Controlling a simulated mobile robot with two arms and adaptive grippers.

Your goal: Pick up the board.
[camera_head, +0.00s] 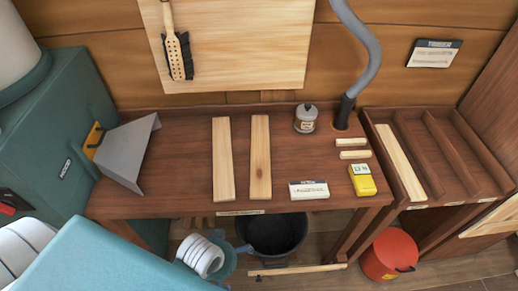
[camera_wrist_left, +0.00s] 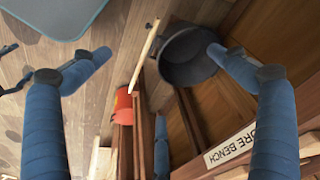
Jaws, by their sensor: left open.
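Two long pale boards lie side by side on the brown bench (camera_head: 180,135) in the head view: a left board (camera_head: 222,160) and a right board (camera_head: 260,158). A third pale board (camera_head: 400,162) lies in the slotted rack at the right. I cannot tell which one the task means. My left gripper (camera_head: 215,258) is low in front of the bench, below the boards and apart from them. In the left wrist view its two blue fingers (camera_wrist_left: 158,55) are spread wide, with nothing held between them. My right gripper does not show.
A dark bucket (camera_head: 275,235) and a red bucket (camera_head: 390,252) stand on the floor. A metal chute (camera_head: 128,150) is left on the bench. A jar (camera_head: 306,120), small wood pieces (camera_head: 355,154), a yellow device (camera_head: 362,180) and a label card (camera_head: 309,190) stand right of the boards.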

